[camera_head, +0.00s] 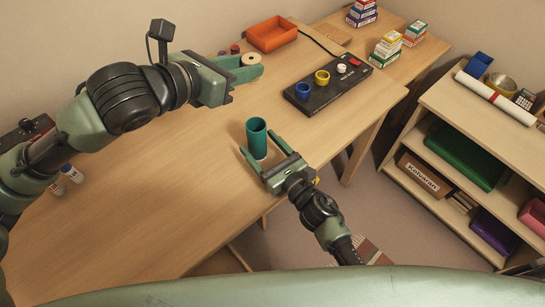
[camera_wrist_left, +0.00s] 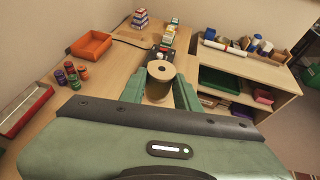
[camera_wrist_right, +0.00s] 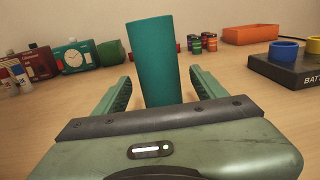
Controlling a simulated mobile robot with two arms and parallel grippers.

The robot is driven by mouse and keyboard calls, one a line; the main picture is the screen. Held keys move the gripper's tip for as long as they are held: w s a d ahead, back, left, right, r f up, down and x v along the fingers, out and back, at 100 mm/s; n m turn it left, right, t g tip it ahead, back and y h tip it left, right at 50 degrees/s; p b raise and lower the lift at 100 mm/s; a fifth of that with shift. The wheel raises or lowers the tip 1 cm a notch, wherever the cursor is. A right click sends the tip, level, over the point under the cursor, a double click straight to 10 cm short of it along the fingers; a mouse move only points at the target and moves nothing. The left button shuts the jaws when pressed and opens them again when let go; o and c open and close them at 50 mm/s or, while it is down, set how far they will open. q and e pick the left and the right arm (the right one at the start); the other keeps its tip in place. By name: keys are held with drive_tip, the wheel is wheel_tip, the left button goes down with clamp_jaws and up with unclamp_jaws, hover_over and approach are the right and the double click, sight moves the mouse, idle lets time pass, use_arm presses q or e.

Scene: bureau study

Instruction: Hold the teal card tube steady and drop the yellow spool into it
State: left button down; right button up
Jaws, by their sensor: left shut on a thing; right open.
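The teal card tube (camera_head: 257,141) stands upright on the desk near its front edge, with its open end up. My right gripper (camera_head: 258,146) is open, and its fingers stand on either side of the tube. In the right wrist view the tube (camera_wrist_right: 154,62) rises between the fingers, with a gap on both sides. My left gripper (camera_head: 250,69) is shut on the spool (camera_head: 251,59), above the desk and farther back than the tube. In the left wrist view the spool (camera_wrist_left: 158,88) looks tan-yellow, with a round hole in its top.
A black battery tray (camera_head: 325,88) with blue, yellow and white pieces lies right of the tube. An orange bin (camera_head: 271,33) and small boxes (camera_head: 387,48) stand at the back. A shelf unit (camera_head: 450,120) is at the right.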

drive_tip(key=shift+x, duration=1)
drive_tip(key=c, duration=1.4)
use_arm(q)
hover_over(249, 131)
drive_tip(key=shift+w+f, duration=0.1)
drive_tip(key=shift+f, duration=6.45)
use_arm(e)
drive_tip(key=shift+c, duration=0.2)
use_arm(q)
drive_tip(key=c, duration=0.9)
unclamp_jaws()
drive_tip(key=shift+c, duration=0.2)
